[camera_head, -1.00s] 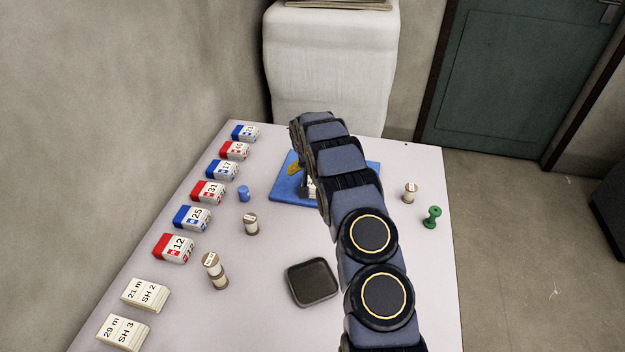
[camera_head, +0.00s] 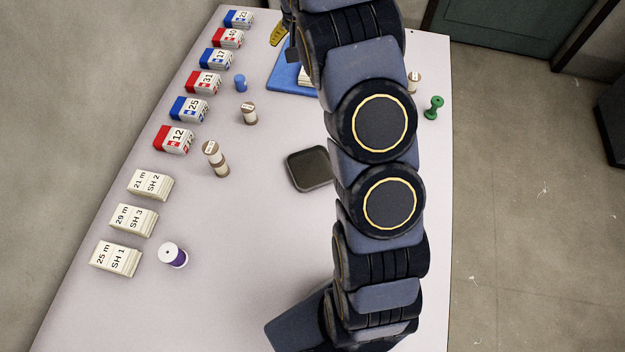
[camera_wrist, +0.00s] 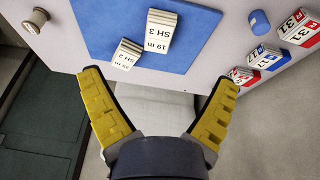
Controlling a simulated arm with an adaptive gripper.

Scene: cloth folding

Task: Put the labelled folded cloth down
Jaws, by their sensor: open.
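A white folded cloth labelled "19 m SH 3" (camera_wrist: 157,33) lies on the blue mat (camera_wrist: 110,22) in the wrist view. A smaller-looking labelled cloth (camera_wrist: 127,55) lies beside it near the mat's edge; its label seems to end in "SH 2". My gripper (camera_wrist: 160,80) is open, its yellow fingers spread apart with nothing between them. Both cloths are clear of the fingers. In the head view, one yellow finger (camera_head: 278,35) shows near the mat's far left corner. My arm hides much of the mat (camera_head: 285,75) there and most of the cloths.
Red, blue and cream labelled folded cloths (camera_head: 173,140) line the table's left side. Small spools (camera_head: 216,158), a blue cylinder (camera_head: 240,83), a green spool (camera_head: 434,107) and a dark tray (camera_head: 310,169) stand around. The front middle of the table (camera_head: 255,240) is clear.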

